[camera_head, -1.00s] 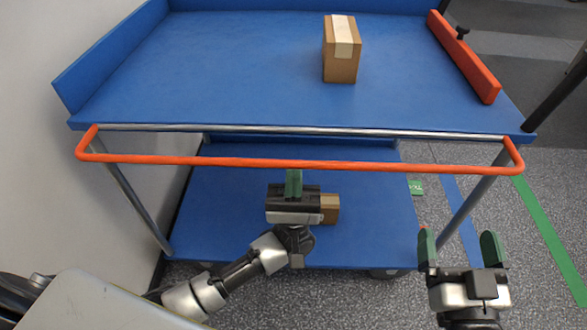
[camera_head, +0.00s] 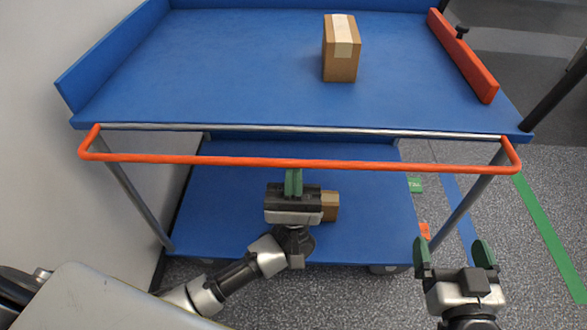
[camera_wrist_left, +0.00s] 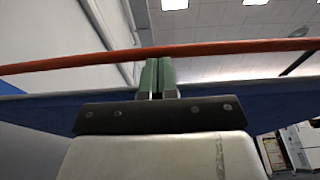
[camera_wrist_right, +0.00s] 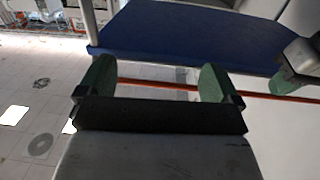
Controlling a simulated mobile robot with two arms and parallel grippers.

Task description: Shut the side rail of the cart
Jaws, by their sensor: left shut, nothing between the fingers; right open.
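The cart's side rail (camera_head: 300,163) is an orange bar along the near edge of the cart's blue top deck (camera_head: 230,70). It hangs folded outward, toward me, a little below the deck edge. My left gripper (camera_head: 293,182) is shut and empty, its green fingers just under the middle of the rail. In the left wrist view the rail (camera_wrist_left: 100,60) crosses right by the fingertips (camera_wrist_left: 158,75); I cannot tell whether they touch. My right gripper (camera_head: 454,252) is open and empty, below the rail's right end. In the right wrist view the rail (camera_wrist_right: 150,86) shows beyond its fingers.
A cardboard box (camera_head: 341,60) stands on the top deck. An orange board (camera_head: 465,57) edges the deck's right side. Another box (camera_head: 329,205) sits on the lower shelf (camera_head: 375,220), partly hidden by my left gripper. A wall (camera_head: 60,170) is close on the left; floor is open at right.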

